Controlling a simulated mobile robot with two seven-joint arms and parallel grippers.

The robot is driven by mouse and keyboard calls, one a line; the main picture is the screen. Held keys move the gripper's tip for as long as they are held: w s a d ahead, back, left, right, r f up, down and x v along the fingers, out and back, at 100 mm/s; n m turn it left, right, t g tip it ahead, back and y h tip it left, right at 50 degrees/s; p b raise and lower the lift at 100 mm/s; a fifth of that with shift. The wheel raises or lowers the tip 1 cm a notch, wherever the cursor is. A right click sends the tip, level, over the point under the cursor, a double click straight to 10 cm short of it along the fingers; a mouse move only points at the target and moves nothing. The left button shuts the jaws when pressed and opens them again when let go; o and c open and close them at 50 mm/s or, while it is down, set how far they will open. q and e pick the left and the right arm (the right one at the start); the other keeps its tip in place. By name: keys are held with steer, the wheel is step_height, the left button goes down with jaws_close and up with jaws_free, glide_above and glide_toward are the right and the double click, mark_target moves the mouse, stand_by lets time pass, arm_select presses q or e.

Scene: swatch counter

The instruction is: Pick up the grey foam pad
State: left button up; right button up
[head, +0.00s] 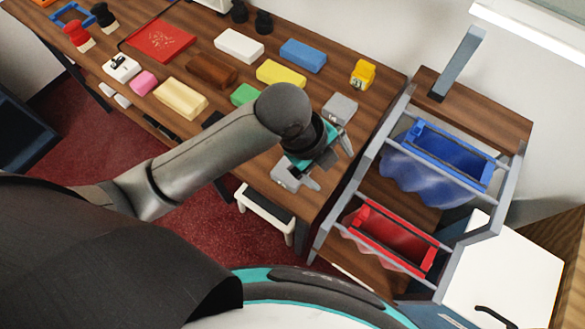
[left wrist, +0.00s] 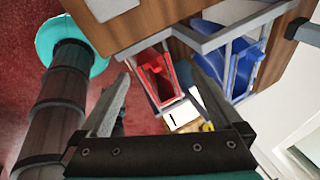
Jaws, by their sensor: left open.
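A light grey block (head: 284,176), which looks like the grey foam pad, lies on the wooden counter near its front right corner, partly hidden by my left gripper. A pale block at the top of the left wrist view (left wrist: 108,7) seems to be the same one, cut by the frame edge. Another grey block (head: 339,108), with a darker mark, lies farther back; I cannot tell for certain which is the foam pad. My left gripper (head: 328,166) is open and empty above the counter's right end; its fingers also show in the left wrist view (left wrist: 165,95). My right gripper is not in view.
Green (head: 245,94), yellow (head: 281,74), blue (head: 303,55) and brown (head: 212,70) blocks lie on the counter (head: 265,170). A yellow item (head: 362,73) stands behind. To the right, a grey-framed rack holds a blue bin (head: 450,155) and a red bin (head: 393,240).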

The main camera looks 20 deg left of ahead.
arm_select(q)
steer(key=w+a+r+m+g+y, duration=0.2)
steer(key=w+a+m+y, duration=0.15)
steer(key=a+m, duration=0.85)
steer(key=d+f+m, duration=0.1)
steer(key=f, duration=0.4)
steer(key=d+f+m, duration=0.1)
steer(key=f, duration=0.4)
steer(key=d+f+m+b, duration=0.1)
steer(key=f, duration=0.4)
steer(key=shift+s+d+y, duration=0.2)
steer(key=shift+d+y, duration=0.05)
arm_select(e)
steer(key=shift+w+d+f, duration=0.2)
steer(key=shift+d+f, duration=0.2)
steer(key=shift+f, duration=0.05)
arm_select(q)
steer(key=c, duration=1)
steer(key=shift+r, duration=0.2)
